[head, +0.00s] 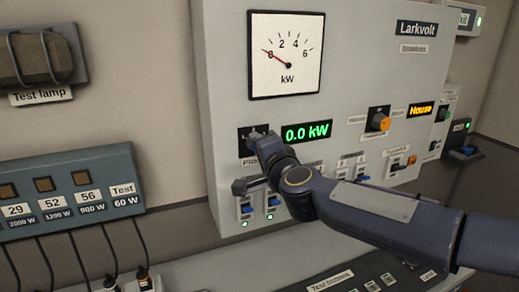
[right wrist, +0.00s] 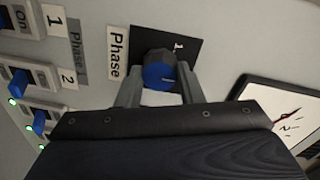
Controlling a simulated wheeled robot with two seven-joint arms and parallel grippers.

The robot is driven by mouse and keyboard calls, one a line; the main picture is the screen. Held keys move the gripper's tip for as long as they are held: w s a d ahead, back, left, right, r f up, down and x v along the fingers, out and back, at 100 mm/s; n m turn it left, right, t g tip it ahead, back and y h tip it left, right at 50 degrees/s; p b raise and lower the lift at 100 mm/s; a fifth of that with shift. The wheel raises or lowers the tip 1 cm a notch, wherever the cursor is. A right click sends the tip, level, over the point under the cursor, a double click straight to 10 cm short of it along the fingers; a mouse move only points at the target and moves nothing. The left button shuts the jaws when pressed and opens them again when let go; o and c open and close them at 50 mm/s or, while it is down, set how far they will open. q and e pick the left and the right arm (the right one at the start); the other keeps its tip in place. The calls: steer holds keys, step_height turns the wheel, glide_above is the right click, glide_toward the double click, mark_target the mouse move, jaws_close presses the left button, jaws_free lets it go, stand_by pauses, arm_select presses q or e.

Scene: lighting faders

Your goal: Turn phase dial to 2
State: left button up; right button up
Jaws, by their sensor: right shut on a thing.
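The phase dial is a blue round knob (right wrist: 159,76) on a black plate (right wrist: 185,45) with a white "1" mark, beside a "Phase" label (right wrist: 117,52). No 2 mark shows on the plate, and the knob's pointer cannot be made out. My right gripper (right wrist: 160,88) is shut on the knob, one finger on each side. In the head view my right gripper (head: 262,141) covers most of the dial, and a bit of the black plate (head: 245,134) shows. My left gripper is not in view.
The green display (head: 306,132) reads 0.0 kW, below a kW meter (head: 284,53). Blue switches (head: 273,203) sit under my right wrist. An orange knob (head: 380,122) is to the right. A socket box (head: 70,192) with cables stands left.

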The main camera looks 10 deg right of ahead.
stand_by(0.4)
steer(key=o, duration=1)
steer(key=shift+s, duration=0.15)
steer(key=s+d, duration=0.1)
steer(key=s, duration=0.6)
steer(key=shift+s+r, duration=0.15)
steer(key=shift+s, duration=0.1)
steer(key=shift+d, duration=0.1)
